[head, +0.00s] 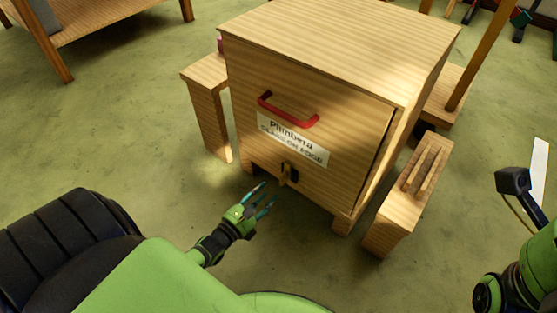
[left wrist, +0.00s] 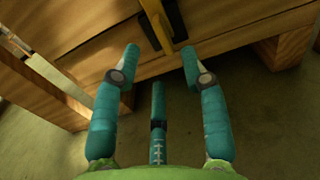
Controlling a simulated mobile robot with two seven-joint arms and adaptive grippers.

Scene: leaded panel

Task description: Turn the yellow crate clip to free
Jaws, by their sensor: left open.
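The yellow crate clip (head: 288,174) sits on a dark plate low on the front of the wooden crate (head: 345,135), below the label. In the head view it looks roughly upright. In the left wrist view the yellow clip (left wrist: 157,28) shows at the top middle, partly cut off by the frame edge. My left gripper (head: 262,199) is open and empty, just in front of and below the clip, apart from it. In the left wrist view its teal fingers (left wrist: 160,62) point toward the clip with a gap between them. My right gripper cannot be made out.
A red handle (head: 288,112) and a white label (head: 292,138) are on the crate front. Wooden stands (head: 208,100) flank the crate, one slotted (head: 410,195) at right. The green floor before the crate is clear. Part of my right arm shows at the right edge.

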